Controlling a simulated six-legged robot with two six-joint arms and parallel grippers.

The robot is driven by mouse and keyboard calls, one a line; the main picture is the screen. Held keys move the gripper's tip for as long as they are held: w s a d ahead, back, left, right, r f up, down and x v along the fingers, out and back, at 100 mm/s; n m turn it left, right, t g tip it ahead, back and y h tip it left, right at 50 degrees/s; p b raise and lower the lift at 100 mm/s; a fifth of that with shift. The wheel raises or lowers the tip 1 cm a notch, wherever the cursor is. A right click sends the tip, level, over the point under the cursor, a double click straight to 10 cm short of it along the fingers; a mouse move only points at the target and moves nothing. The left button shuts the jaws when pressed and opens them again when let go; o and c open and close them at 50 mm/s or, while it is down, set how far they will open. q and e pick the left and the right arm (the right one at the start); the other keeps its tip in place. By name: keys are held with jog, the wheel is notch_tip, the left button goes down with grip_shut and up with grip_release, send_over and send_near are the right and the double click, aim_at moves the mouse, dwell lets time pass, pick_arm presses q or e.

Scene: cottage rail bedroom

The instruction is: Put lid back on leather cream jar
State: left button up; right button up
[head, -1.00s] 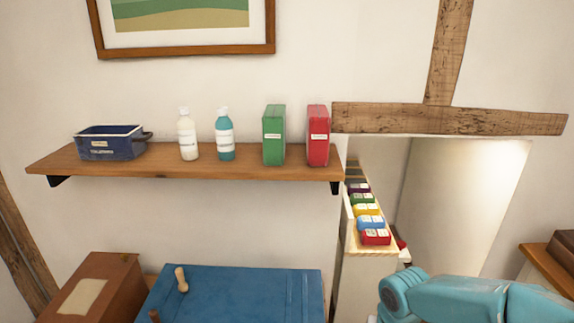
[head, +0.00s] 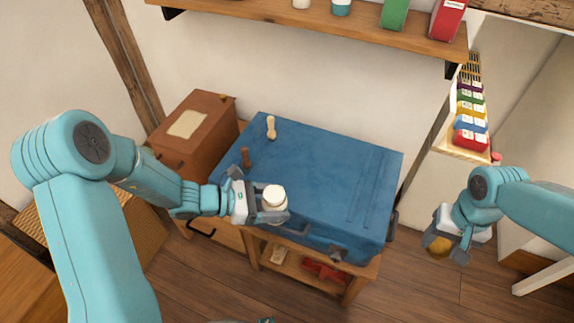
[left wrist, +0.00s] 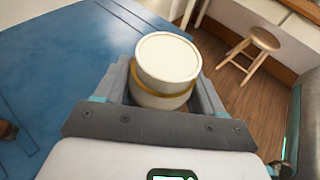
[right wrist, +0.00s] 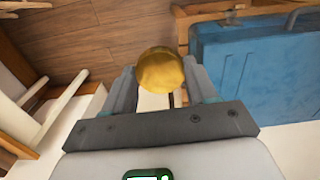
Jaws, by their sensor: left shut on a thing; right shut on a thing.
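The cream-white jar (head: 273,197) is upright in my left gripper (head: 270,208), over the front edge of the blue-topped bench. In the left wrist view the jar (left wrist: 167,65) shows a pale, flat top and a gold-brown band, with the two fingers on either side of it. My right gripper (head: 445,240) is shut on a round gold lid (head: 439,248), well to the right of the bench and apart from the jar. In the right wrist view the lid (right wrist: 160,70) sits between the fingertips; its underside is hard to make out.
The blue top (head: 325,190) is mostly clear; a pale wooden-handled tool (head: 271,127) and a brown peg (head: 246,157) lie at its left. A brown box (head: 195,125) stands left. The wall shelf (head: 330,25) overhangs behind. Open floor lies between bench and right gripper.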

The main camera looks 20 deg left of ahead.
pick_arm(q)
jog(key=w+d+f+m+g+h, duration=0.1)
jog(key=d+m+g, duration=0.6)
jog(key=d, duration=0.7)
jog(key=shift+w+d+f+m+g+h, duration=0.15)
jog(key=shift+w+f+m+g+h, duration=0.2)
jog(key=shift+g+h, duration=0.4)
pick_arm(e)
jog(key=shift+s, duration=0.25)
jog(key=a+r+n, duration=0.3)
jog(key=a+r, duration=0.1)
jog(key=a, duration=0.8)
jog(key=a+r+n, duration=0.4)
jog(key=a, duration=0.7)
jog(key=shift+w+a, duration=0.35)
jog(key=shift+a, duration=0.05)
